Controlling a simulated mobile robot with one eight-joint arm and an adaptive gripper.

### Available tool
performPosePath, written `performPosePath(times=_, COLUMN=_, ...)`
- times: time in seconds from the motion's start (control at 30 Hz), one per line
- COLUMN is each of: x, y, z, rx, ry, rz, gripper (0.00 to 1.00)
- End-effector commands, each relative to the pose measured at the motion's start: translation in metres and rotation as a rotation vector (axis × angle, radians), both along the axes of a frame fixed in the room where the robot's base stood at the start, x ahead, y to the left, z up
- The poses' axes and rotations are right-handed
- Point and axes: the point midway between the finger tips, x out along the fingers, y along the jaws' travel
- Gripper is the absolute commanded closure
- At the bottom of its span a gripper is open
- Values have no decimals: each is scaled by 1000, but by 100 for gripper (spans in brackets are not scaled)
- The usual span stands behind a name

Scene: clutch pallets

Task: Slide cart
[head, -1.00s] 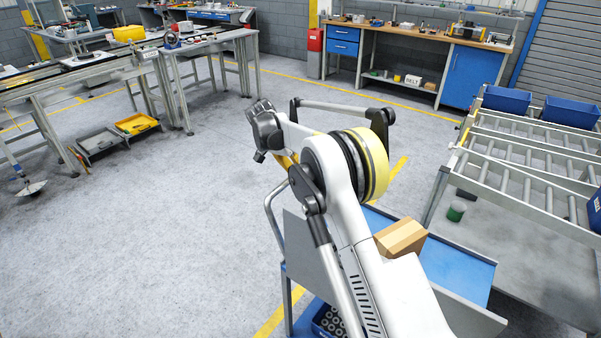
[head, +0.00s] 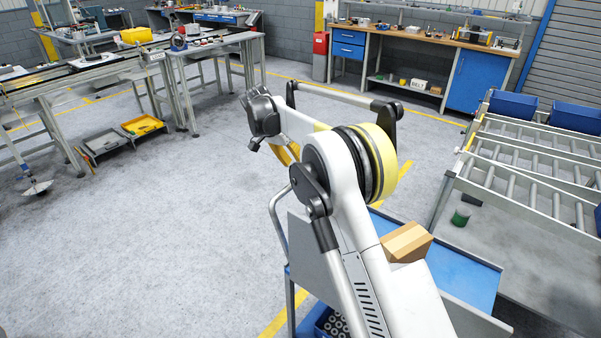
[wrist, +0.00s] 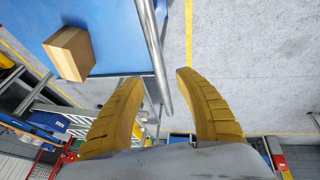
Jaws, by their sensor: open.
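The cart (head: 462,275) has a blue top, grey side panels and a grey tubular handle (head: 276,214) at its left end. A cardboard box (head: 405,242) lies on the top, partly behind my arm. In the wrist view the handle (wrist: 154,45) runs down from the top edge to near my fingertips, beside the blue top (wrist: 112,20) and the box (wrist: 70,54). My gripper (wrist: 161,78) is open, with its two yellow fingers apart and nothing held. The handle's lower bend appears between the fingertips; I cannot tell its depth. In the head view my wrist hides most of the gripper (head: 287,154).
A roller rack (head: 530,170) with blue bins stands close to the cart's right. A dark green cup (head: 460,216) is beneath it. Workbenches line the back and left, with a grey tray (head: 104,142) and a yellow tray (head: 143,125) on the floor.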

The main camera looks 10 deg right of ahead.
Motion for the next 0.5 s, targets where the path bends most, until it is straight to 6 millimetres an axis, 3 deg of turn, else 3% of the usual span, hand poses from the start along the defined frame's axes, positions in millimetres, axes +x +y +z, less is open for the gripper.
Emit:
performPosePath(times=0.2, x=-5, y=18, z=39, rx=0, ry=0, rz=0, gripper=59)
performPosePath(times=0.5, x=-7, y=25, z=54, rx=0, ry=0, rz=0, gripper=59)
